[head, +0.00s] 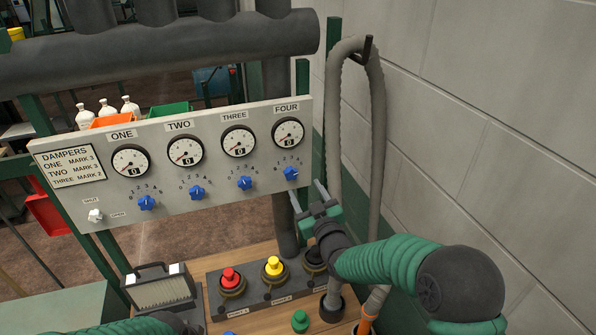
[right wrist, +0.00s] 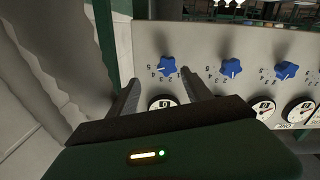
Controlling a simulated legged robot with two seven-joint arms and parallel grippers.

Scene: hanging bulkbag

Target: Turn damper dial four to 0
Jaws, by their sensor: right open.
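Dial four (head: 291,174) is a blue star-shaped knob at the right end of the grey damper panel (head: 215,190), under the gauge labelled FOUR (head: 288,133). Its pointer is too small to read surely; the gauge window appears to show 0. My right gripper (head: 306,190) is open and empty, just below and right of the dial, apart from it. In the right wrist view, which is upside down, dial four (right wrist: 168,66) shows just beyond and between the open fingertips (right wrist: 158,80). My left gripper is out of view; only part of my left arm shows at the bottom left.
Dials one (head: 147,202), two (head: 196,192) and three (head: 244,183) sit left of dial four. A grey hose (head: 377,130) hangs on the right, by the block wall (head: 500,110). Red (head: 231,277) and yellow (head: 273,267) push buttons stand below the panel.

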